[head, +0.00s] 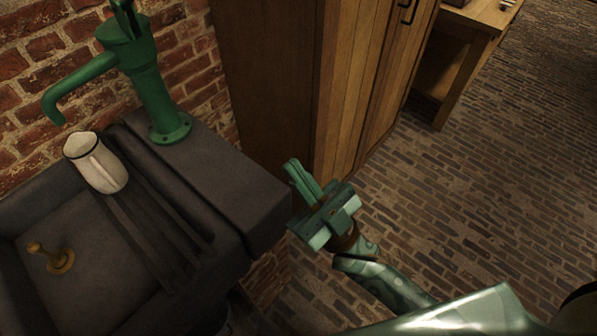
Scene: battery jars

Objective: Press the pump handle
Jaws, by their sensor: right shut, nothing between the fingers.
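A green hand pump (148,80) stands on the dark stone ledge at the upper left, its spout curving down to the left. The top of the pump, where a handle would join, is partly cut off by the upper edge of the view. My right gripper (298,174) is to the right of the ledge's corner, apart from the pump. Its fingers are together and hold nothing. My left gripper is not in view.
A dark stone sink (50,300) with a white jug (96,163) and a brass fitting (51,258) lies at left. A wooden cabinet (290,80) stands behind my gripper. A wooden table (470,30) is at the upper right. The brick floor (480,200) at right is clear.

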